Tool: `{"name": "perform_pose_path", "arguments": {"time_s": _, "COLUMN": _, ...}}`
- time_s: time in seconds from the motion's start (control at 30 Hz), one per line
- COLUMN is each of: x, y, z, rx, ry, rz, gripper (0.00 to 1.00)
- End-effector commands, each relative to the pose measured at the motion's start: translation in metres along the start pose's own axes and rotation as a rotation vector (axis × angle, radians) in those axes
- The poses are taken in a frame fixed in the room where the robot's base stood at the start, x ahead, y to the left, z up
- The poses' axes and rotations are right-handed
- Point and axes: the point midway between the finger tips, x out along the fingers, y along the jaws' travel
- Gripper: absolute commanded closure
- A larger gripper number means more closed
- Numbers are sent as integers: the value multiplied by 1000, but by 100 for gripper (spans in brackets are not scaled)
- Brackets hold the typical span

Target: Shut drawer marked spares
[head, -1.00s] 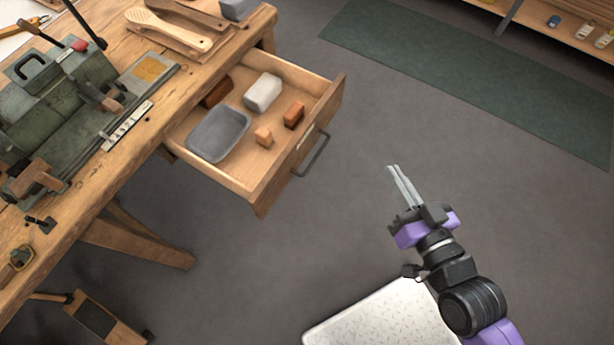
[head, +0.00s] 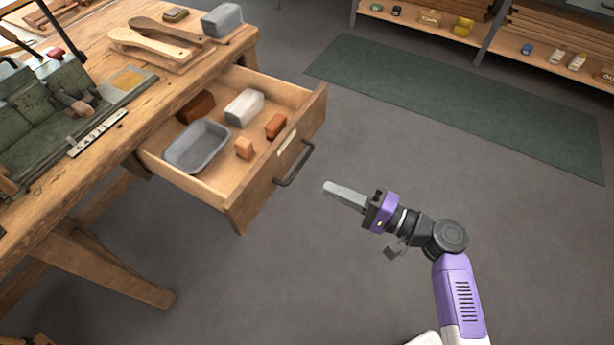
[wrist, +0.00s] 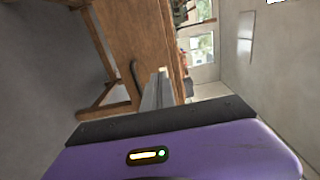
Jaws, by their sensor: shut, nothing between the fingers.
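The drawer (head: 238,208) stands pulled out from the workbench, with a dark bar handle (head: 294,166) and a pale label on its front. The label is too small to read. Inside it lie a grey tray (head: 197,147), a whitish block (head: 244,107) and several brown and orange blocks (head: 276,126). My gripper (head: 328,187) is shut and empty, to the right of the handle and apart from it, with its fingers pointing left toward the drawer front. In the wrist view the fingers (wrist: 158,90) show beside the dark handle (wrist: 135,80).
The wooden workbench (head: 105,165) carries a green machine (head: 45,120), wooden brush backs (head: 150,45) and a grey block (head: 222,20). A green mat (head: 450,105) lies on the floor behind. Shelves (head: 500,40) stand at the back. The floor around my arm is clear.

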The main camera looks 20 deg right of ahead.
Motion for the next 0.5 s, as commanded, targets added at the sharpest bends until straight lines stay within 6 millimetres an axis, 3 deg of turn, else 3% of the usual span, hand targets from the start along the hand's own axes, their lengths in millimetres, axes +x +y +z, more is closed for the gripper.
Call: {"name": "perform_pose_path", "arguments": {"time_s": 0.5, "x": 93, "y": 0, "z": 0, "rx": -2, "ry": 0, "rz": 1, "gripper": 100}}
